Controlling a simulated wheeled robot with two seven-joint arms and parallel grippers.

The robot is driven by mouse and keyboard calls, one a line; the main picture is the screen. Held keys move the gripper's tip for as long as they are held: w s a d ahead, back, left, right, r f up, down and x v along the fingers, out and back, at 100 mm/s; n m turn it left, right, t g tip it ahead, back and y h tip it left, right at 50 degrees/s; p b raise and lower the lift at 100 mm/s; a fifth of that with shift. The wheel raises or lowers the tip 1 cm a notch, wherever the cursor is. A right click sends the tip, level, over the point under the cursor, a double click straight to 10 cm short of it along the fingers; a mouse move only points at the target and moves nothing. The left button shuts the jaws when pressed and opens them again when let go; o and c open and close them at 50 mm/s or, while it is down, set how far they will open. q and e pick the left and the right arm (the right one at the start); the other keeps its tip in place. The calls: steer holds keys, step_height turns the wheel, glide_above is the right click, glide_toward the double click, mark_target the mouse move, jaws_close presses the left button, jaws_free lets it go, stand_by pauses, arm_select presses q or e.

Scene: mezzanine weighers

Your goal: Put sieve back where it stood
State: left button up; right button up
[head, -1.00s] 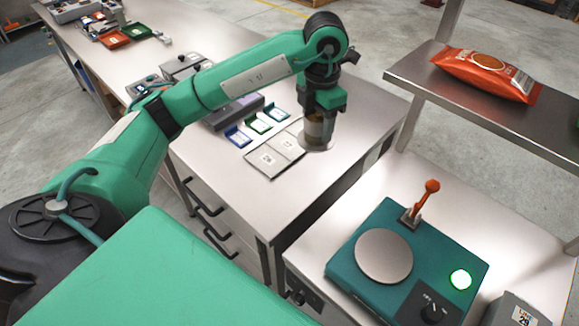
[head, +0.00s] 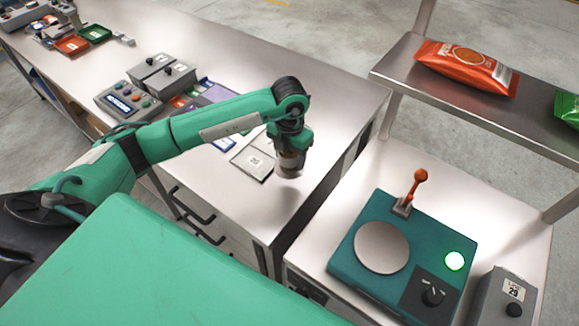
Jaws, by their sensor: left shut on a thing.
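My left gripper (head: 291,154) points down over the right end of the long metal bench (head: 225,190). It is shut on a small round metallic thing (head: 289,172), which looks like the sieve. The fingers partly hide it. It is low at the bench top, just right of a pale numbered plate (head: 253,163). I cannot tell whether it touches the bench. My right gripper is not in view.
Blue and red-marked items and grey control boxes (head: 165,75) stand left of the arm. To the right, a teal weigher (head: 345,262) with a round pan (head: 381,248) and orange lever (head: 415,187) stands on another table. A shelf (head: 400,75) holds an orange bag (head: 465,70).

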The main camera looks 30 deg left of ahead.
mark_target(290, 163)
arm_select(q)
step_height(290, 163, down, 2)
steer(key=shift+f, duration=0.1)
steer(key=shift+f+p, duration=0.35)
steer(key=shift+f, duration=0.2)
step_height(290, 163, down, 3)
steer(key=shift+f+p, duration=0.2)
steer(key=shift+p, duration=0.25)
steer(key=shift+f, duration=0.1)
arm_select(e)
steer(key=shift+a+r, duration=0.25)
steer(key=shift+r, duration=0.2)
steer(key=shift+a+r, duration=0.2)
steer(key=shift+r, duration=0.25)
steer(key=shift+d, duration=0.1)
arm_select(q)
steer(key=shift+f, duration=0.2)
steer(key=o, duration=1.3)
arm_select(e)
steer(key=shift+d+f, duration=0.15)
